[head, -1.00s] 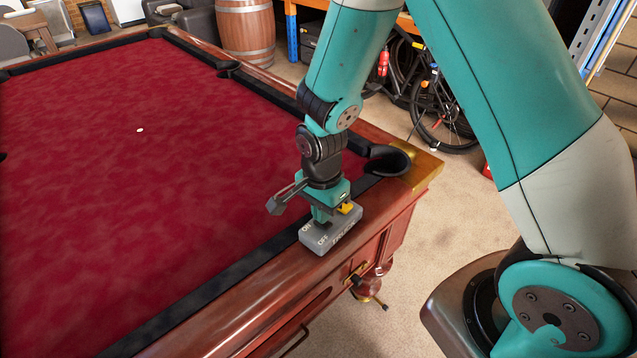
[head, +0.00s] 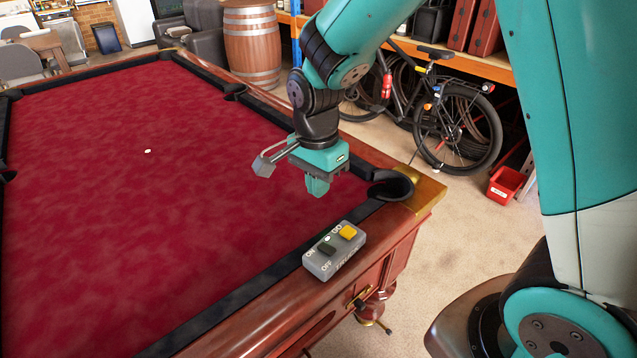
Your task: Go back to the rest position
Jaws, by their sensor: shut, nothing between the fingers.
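My gripper (head: 317,186) is shut and empty. It hangs above the red pool table (head: 130,220), near the corner pocket, with its fingers pointing down. A grey switch box (head: 322,266) sits on the wooden rail below it, clear of the fingers. The box has a yellow button (head: 348,232) and a dark rocker (head: 327,248), with ON and OFF lettering beside the rocker.
A small white ball or spot (head: 148,151) shows on the cloth. A bicycle (head: 450,120) stands behind the table under an orange shelf, with a red bin (head: 506,184) beside it. A barrel (head: 252,47) stands at the back. Carpet floor right of the table is open.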

